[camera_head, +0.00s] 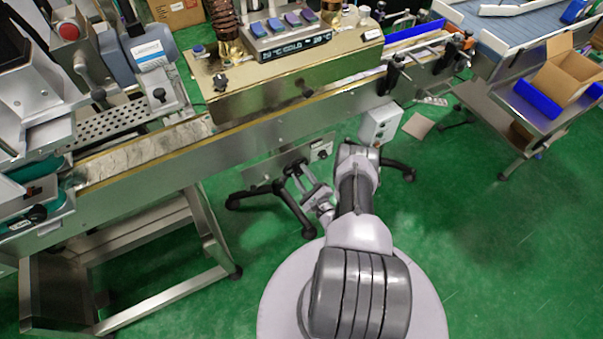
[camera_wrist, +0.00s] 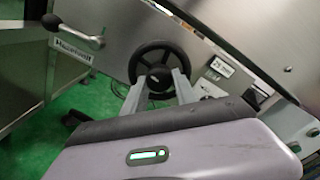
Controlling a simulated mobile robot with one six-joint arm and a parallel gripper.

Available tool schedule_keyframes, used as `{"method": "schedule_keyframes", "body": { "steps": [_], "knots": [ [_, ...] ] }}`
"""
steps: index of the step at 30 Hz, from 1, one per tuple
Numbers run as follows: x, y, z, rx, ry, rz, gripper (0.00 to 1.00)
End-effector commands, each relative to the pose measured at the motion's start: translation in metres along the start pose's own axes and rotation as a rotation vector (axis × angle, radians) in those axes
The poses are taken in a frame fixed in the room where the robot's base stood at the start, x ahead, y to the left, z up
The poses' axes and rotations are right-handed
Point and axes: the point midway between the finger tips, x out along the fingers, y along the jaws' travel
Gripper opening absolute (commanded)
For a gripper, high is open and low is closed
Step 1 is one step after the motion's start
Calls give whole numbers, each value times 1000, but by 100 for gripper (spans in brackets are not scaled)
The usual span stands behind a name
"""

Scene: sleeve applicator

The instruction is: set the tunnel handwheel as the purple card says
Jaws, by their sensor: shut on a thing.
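The black handwheel (camera_wrist: 153,48) shows in the wrist view, on the side of a steel machine body. My gripper (camera_wrist: 159,80) is at the wheel's lower middle, with one grey finger on each side. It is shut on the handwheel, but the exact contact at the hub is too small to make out. In the head view my gripper (camera_head: 294,174) reaches the machine's side below the conveyor, and I cannot make out the wheel there.
A small readout (camera_wrist: 222,67) sits right of the wheel. A crank handle (camera_wrist: 77,36) is at the left in the wrist view. A grey control box (camera_head: 380,125) and black stand legs (camera_head: 270,195) are near my arm.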

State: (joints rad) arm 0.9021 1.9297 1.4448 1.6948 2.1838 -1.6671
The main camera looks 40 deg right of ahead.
Motion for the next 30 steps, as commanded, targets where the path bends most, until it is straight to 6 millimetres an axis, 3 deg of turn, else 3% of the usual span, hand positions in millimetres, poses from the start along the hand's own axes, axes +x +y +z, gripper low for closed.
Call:
{"method": "schedule_keyframes", "body": {
  "steps": [12,30],
  "knots": [
    [1,-3,1,-275,-1,-3,0],
    [1,-3,0,-370,-1,-3,0]
  ]
}}
